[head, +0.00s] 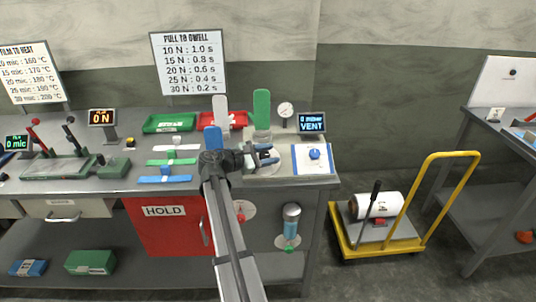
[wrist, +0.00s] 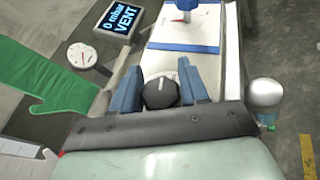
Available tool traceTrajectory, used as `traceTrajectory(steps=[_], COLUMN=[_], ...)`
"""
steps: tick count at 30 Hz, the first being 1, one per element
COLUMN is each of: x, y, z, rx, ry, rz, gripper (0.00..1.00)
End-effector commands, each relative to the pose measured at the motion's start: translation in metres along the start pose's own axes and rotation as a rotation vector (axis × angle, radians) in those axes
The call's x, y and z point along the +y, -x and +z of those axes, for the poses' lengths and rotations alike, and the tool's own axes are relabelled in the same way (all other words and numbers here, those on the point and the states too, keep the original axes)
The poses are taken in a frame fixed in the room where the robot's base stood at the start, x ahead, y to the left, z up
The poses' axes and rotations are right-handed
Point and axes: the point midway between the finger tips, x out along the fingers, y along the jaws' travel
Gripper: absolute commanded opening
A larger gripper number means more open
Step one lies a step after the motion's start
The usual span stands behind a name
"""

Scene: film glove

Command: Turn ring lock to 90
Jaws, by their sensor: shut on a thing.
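My gripper (head: 265,154) is over the pale fixture (head: 262,169) at the right end of the bench. In the wrist view its two blue fingers (wrist: 161,90) stand on either side of a dark round knob (wrist: 160,94) and are closed on it. The knob has a short pale mark on top, pointing roughly to the top of that view. No degree scale can be read, and the fingers and wrist hide the knob in the head view.
A green glove form (head: 262,105) stands just behind my gripper. A gauge (head: 285,110) and a display reading 0 mbar VENT (head: 312,123) are beyond it. A blue-edged white plate (head: 299,165) with a blue knob (head: 315,154) lies to the right. A yellow cart (head: 345,243) stands on the floor.

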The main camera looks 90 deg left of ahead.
Motion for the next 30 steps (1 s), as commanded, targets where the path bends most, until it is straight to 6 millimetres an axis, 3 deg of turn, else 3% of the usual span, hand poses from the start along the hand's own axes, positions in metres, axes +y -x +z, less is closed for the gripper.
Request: traceTrajectory(steps=[23,24,30], x=[-0.0018,-0.0018,-0.0017], y=[-0.0001,-0.0001,-0.0001], z=[-0.0002,-0.0002,-0.0001], rx=[0.000,0.000,0.000], ry=[-0.046,-0.046,-0.046], rz=[-0.108,-0.107,-0.107], gripper=[0.14,0.47,0.65])
